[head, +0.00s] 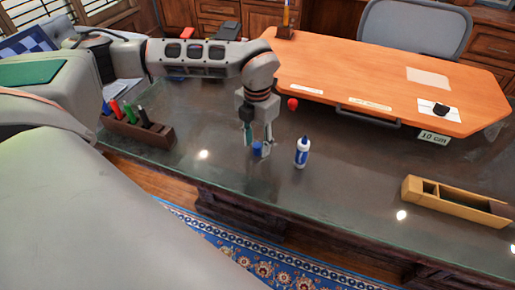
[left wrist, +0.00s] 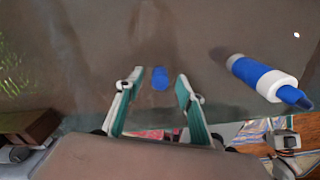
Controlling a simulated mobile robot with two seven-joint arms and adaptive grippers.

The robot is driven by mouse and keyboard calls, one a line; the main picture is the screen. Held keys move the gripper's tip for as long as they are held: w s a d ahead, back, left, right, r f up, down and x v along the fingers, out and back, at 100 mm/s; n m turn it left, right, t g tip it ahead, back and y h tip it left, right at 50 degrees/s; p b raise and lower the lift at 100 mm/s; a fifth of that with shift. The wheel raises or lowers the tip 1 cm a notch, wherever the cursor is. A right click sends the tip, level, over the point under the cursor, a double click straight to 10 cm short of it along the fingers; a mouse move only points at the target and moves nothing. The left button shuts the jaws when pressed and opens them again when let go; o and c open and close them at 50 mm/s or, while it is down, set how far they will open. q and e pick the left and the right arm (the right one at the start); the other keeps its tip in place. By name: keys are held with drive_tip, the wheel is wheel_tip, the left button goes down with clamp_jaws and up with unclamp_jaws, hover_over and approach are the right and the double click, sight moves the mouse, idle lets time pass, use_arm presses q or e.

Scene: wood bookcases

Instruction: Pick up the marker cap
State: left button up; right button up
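The blue marker cap (head: 257,149) is on the dark glossy desk top, under my left gripper (head: 258,147). In the left wrist view the cap (left wrist: 160,78) shows between the fingertips of the left gripper (left wrist: 158,84), with a gap on each side. The left gripper is open and its fingers point down at the desk. Whether the fingertips touch the desk I cannot tell. My right gripper is in neither view.
A dark holder (head: 150,133) with several markers is at left. An orange board (head: 380,80) lies behind, with a small red object (head: 292,103) near it. A wooden tray (head: 455,205) is at right.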

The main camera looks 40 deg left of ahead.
use_arm(q)
drive_tip(key=shift+f, duration=0.65)
drive_tip(key=c, duration=0.8)
drive_tip(key=shift+c, duration=0.2)
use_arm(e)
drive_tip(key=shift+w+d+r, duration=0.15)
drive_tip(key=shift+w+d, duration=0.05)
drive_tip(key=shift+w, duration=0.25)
use_arm(q)
drive_tip(key=shift+c, duration=0.3)
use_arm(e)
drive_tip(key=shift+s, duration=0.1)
